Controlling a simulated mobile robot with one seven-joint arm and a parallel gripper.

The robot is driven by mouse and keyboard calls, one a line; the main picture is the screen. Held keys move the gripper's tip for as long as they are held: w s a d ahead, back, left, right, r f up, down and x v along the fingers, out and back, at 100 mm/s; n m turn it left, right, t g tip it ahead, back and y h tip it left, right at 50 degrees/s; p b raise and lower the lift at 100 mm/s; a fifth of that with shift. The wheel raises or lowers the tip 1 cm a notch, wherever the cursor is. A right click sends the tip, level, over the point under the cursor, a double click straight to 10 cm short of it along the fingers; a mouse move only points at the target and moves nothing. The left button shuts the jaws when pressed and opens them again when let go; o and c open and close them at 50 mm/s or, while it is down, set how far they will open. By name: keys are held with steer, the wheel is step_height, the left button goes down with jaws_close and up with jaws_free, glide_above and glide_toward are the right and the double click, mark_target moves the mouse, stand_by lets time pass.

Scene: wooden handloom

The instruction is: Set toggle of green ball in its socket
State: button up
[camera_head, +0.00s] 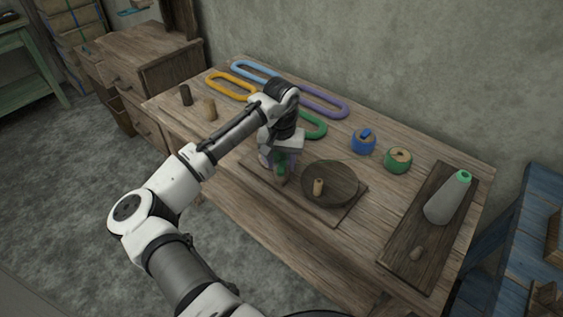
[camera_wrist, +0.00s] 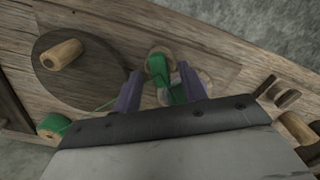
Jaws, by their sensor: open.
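The green ball (camera_head: 397,160) stands on the table at the right, with a wooden top and a small dark hole. At the left of the wrist view a green-and-wood round thing (camera_wrist: 52,127) seems to be that ball. My gripper (camera_head: 281,172) is low over the square wooden base, left of the round disc. Its two purple fingers (camera_wrist: 161,88) are apart, with a green-wound piece with wooden ends (camera_wrist: 160,68) between or just beyond them. A thin green thread runs left from near the fingers. I cannot tell whether this piece is the toggle or touches the fingers.
A dark round disc (camera_head: 330,184) with an upright wooden peg (camera_head: 318,187) stands beside my gripper. The blue ball (camera_head: 363,142) is left of the green one. A grey cone (camera_head: 448,200) stands on a dark board. Coloured oval loops (camera_head: 322,101) lie at the back.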

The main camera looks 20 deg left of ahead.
step_height(320, 180, up, 13)
steer(key=shift+b, duration=0.45)
